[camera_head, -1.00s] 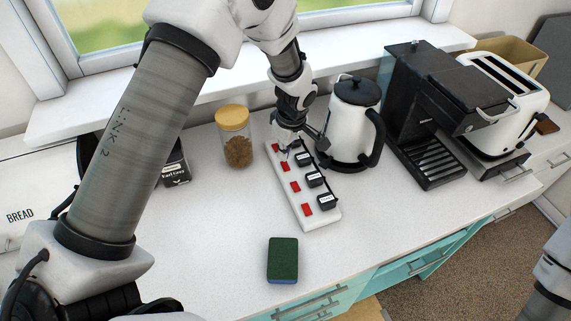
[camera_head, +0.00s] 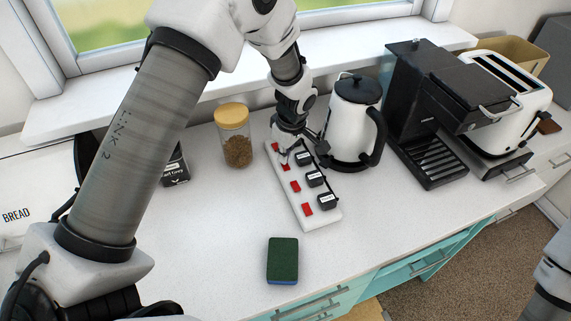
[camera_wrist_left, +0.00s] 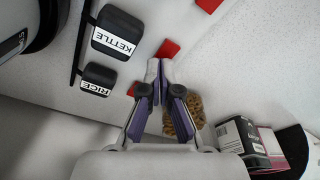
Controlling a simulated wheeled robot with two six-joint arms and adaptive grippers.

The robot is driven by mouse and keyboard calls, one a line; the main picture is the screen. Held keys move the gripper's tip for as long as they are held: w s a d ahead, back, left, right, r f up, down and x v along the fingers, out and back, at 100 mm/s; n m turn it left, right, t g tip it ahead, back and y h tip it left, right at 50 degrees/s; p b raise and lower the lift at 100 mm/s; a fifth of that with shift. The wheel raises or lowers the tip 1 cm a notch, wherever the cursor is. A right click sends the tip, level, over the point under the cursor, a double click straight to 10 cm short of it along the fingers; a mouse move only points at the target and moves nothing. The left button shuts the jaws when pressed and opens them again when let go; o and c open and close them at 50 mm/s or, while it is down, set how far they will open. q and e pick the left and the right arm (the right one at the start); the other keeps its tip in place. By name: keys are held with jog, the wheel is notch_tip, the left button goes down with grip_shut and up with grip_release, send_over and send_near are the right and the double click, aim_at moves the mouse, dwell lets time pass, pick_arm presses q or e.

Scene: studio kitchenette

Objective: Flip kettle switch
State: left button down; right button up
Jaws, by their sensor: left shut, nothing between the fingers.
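A white power strip (camera_head: 334,217) lies on the counter with a row of red switches and black labelled plugs. My left gripper (camera_head: 285,160) is shut and empty over its far half. In the left wrist view the closed fingertips (camera_wrist_left: 160,64) are right by a red switch (camera_wrist_left: 169,48), beside the plug labelled KETTLE (camera_wrist_left: 117,32). I cannot tell whether they touch it or which way it is set. The RICE plug (camera_wrist_left: 98,79) is next to it; the switch by that one is partly hidden by a finger. The white kettle (camera_head: 347,128) with black handle stands right of the strip. My right gripper is out of view.
A jar with a yellow lid (camera_head: 233,120) and a dark tea box (camera_head: 175,170) stand left of the strip. A black coffee machine (camera_head: 425,125) and a white toaster (camera_head: 515,125) stand right. A green sponge (camera_head: 283,260) lies in front; the counter around it is clear.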

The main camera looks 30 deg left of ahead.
pick_arm(q)
jog(key=shift+f, duration=0.3)
jog(key=shift+r+p, duration=2.05)
jog(key=shift+r, duration=1.5)
